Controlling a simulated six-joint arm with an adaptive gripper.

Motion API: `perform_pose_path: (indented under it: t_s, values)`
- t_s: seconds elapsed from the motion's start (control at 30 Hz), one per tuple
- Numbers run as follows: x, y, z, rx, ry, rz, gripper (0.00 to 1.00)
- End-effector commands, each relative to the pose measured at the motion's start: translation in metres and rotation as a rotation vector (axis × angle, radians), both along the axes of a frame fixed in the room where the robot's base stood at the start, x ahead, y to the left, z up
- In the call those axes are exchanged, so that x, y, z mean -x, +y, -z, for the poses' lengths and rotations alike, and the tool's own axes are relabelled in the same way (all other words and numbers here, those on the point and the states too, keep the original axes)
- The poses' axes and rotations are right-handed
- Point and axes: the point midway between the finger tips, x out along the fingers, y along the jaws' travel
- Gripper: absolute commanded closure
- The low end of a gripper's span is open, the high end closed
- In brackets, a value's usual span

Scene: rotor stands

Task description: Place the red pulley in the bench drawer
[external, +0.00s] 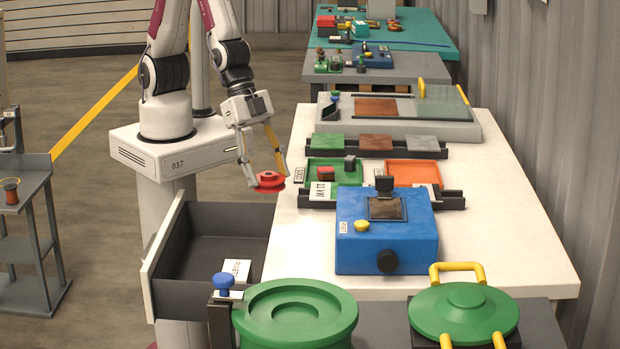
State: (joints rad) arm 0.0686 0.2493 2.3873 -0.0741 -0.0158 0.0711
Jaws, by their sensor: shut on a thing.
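The red pulley (268,181) is a small round disc held between the fingertips of my gripper (266,180). My gripper is shut on it and points down, with the pulley roughly level. The pulley hangs beside the left edge of the white bench, above the back right part of the open drawer in the picture. The bench drawer (205,217) is dark grey with a white front panel and is pulled out to the left. A white label card (237,269) shows at its near right corner. The rest of the visible drawer floor is bare.
On the white bench (515,235) stand a blue box (386,247) with a black knob, a green tray (336,172) and an orange tray (412,173). A green round housing (297,315) and a blue-knobbed post (222,283) stand near the drawer's front right.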

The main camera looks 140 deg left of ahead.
Motion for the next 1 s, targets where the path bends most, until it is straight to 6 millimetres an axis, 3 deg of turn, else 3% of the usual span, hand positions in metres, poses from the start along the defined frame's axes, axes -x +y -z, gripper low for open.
perform_pose_path:
  t_s: [0.37,1.0]
  values:
    - [0.006,-0.014,0.013,0.000,0.000,0.004,0.85]
    - [0.020,-0.054,0.053,-0.002,0.002,-0.098,0.85]
